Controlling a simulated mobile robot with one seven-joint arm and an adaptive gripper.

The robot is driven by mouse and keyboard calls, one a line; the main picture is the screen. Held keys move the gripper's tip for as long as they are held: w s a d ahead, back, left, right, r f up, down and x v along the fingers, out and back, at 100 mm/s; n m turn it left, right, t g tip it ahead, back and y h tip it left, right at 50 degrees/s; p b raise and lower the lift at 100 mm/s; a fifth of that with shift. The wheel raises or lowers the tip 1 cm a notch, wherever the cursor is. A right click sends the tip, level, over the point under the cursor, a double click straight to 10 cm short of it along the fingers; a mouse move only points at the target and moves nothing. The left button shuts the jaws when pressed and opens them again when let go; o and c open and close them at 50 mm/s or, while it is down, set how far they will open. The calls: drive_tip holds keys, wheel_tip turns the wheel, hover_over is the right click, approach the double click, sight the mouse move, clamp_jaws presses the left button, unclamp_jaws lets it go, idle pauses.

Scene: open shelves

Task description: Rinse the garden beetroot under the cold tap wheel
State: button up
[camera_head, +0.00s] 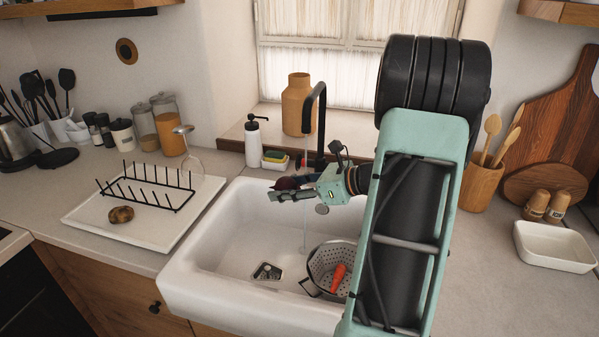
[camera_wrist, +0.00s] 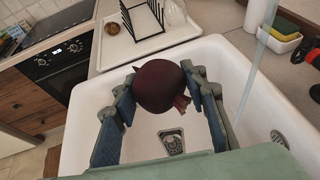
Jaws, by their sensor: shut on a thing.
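A dark red beetroot (camera_head: 286,183) is held above the white sink. My gripper (camera_head: 277,190) is shut on it. In the wrist view, the beetroot (camera_wrist: 158,85) sits between the blue-grey fingers of my gripper (camera_wrist: 160,75), with a short stalk end pointing down right. The black tap (camera_head: 319,110) arches over the back of the sink. A thin water stream (camera_head: 305,228) falls into the sink. In the wrist view, the stream (camera_wrist: 260,45) runs to the right of the beetroot, apart from it. A small red part shows by the tap base; I cannot make out a cold wheel.
A soap bottle (camera_head: 252,140) stands behind the sink.

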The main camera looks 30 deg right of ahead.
drive_tip(key=shift+r, duration=0.1)
drive_tip(key=s+a+r+p, duration=0.2)
drive_tip(key=a+r, duration=0.2)
drive_tip(key=shift+a, duration=0.35)
drive_tip(key=shift+f+p, duration=0.1)
drive_tip(key=shift+p, duration=0.2)
idle(0.4)
